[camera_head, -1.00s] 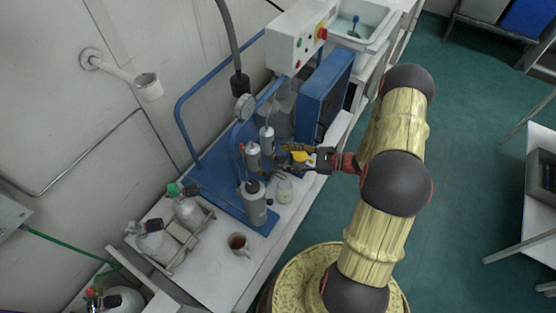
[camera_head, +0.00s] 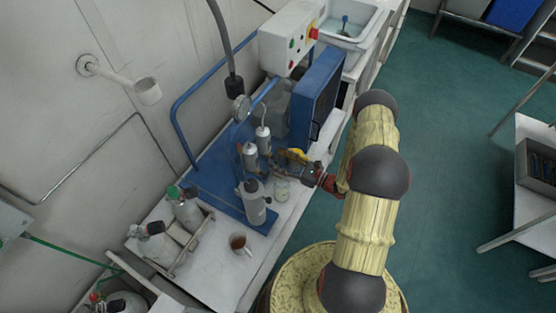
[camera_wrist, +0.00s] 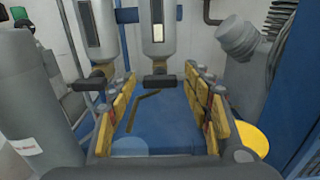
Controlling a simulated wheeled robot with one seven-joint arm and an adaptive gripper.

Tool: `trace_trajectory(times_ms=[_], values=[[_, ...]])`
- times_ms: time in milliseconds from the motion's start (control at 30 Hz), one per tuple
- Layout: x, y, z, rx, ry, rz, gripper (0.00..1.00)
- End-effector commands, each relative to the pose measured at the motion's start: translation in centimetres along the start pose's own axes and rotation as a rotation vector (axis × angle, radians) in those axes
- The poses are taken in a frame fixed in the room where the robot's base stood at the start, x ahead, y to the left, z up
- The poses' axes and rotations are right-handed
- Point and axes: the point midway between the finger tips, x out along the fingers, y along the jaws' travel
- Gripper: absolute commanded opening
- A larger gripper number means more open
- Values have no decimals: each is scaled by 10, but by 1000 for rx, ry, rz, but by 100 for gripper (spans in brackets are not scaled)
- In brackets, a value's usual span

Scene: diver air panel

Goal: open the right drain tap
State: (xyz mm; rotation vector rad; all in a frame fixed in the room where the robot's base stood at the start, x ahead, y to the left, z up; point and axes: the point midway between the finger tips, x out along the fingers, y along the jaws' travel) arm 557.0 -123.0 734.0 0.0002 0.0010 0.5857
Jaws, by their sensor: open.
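Below each is a black drain tap: the left tap (camera_wrist: 90,84) and the right tap (camera_wrist: 158,81). The right tap's bar lies crosswise. My gripper (camera_wrist: 160,100) is open, its yellow-padded fingers on either side of the view with the right tap between and beyond them. Contact cannot be told. In the head view my gripper (camera_head: 284,168) is beside the canisters (camera_head: 263,140), and the taps are too small to make out.
A larger grey cylinder (camera_head: 254,203) stands at the near end of the blue panel base (camera_head: 212,172). A glass jar (camera_head: 281,189) stands just below my gripper. A yellow round part (camera_wrist: 250,138) is right of my fingers. A blue case (camera_head: 316,95) stands behind. A mug (camera_head: 240,243) is nearer.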

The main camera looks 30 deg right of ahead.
Motion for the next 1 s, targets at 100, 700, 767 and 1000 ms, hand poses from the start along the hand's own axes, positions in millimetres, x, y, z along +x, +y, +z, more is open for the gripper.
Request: trace_trajectory(times_ms=[100,700,767,1000], values=[[8,0,0,0,0,0,50],[10,0,1,0,0,0,33],[10,0,1,0,0,0,30],[9,0,1,0,0,0,16]])
